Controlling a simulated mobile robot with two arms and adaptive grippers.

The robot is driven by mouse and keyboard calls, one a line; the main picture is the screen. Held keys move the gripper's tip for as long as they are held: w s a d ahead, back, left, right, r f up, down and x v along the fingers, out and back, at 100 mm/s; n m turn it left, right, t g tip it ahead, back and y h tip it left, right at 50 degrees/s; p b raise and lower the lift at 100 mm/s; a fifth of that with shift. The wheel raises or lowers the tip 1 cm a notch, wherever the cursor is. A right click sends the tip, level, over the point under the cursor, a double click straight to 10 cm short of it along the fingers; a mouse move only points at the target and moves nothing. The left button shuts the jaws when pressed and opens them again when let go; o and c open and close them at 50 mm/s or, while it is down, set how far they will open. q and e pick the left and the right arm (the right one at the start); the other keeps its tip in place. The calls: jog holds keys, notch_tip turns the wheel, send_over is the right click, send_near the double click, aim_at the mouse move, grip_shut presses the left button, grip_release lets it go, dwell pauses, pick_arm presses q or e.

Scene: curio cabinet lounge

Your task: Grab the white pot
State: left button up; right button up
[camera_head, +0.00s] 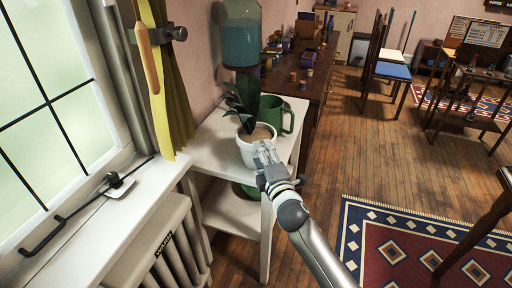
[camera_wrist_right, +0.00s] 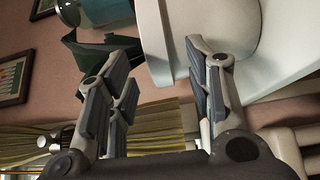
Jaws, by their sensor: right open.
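The white pot (camera_head: 255,151) stands upright on a small white shelf stand (camera_head: 215,150), holding brown soil and a dark-leaved plant (camera_head: 237,106). My right gripper (camera_head: 266,152) is at the pot's near right side, its fingers open. In the right wrist view the gripper (camera_wrist_right: 165,46) has its fingers spread, with the pot's pale rim (camera_wrist_right: 155,40) showing between them. One finger overlaps the pot's outer wall (camera_wrist_right: 228,22); the other is on the side of the dark leaves. I cannot tell whether either finger touches the pot. My left gripper is not in view.
A green mug (camera_head: 287,119) stands close behind the pot. A tall glass vessel with teal contents (camera_head: 241,42) rises behind the plant. A windowsill and radiator (camera_head: 165,250) are at the left. A dark wooden desk (camera_head: 318,85) stands beyond.

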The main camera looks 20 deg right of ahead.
jog(key=shift+w, duration=0.6)
jog(key=shift+s, duration=0.1)
grip_shut()
jog(key=shift+r, duration=0.2)
